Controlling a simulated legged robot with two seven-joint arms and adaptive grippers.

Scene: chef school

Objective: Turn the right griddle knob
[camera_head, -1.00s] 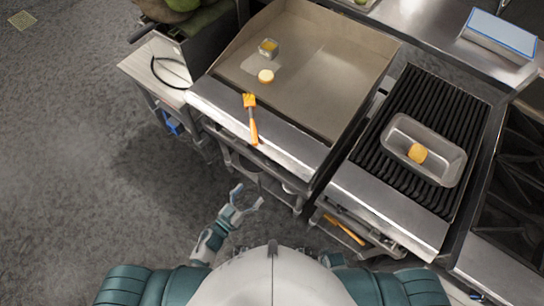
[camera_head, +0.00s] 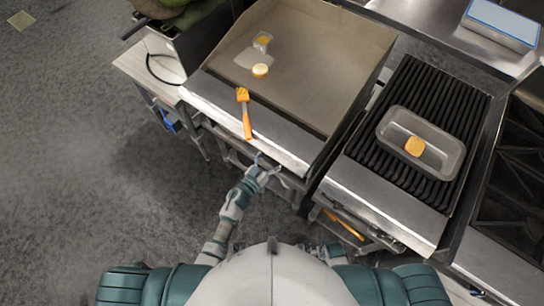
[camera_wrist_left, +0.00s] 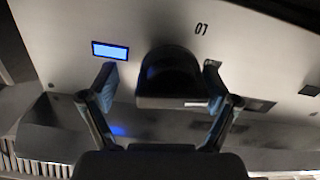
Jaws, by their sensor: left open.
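The griddle (camera_head: 325,55) stands ahead of me, with a flat brown plate and a steel front ledge. Its front panel fills the left wrist view, with a black knob (camera_wrist_left: 170,78) in the middle and a lit blue display to the left of it. My left gripper (camera_head: 268,165) is at the griddle's front edge. In the left wrist view the left gripper (camera_wrist_left: 158,76) is open, with one finger on each side of the knob; I cannot tell whether they touch it. The knob is hidden in the head view. My right gripper is not in view.
A metal pan (camera_head: 434,145) with a yellow piece sits on the ribbed grill (camera_head: 423,90) to the right.

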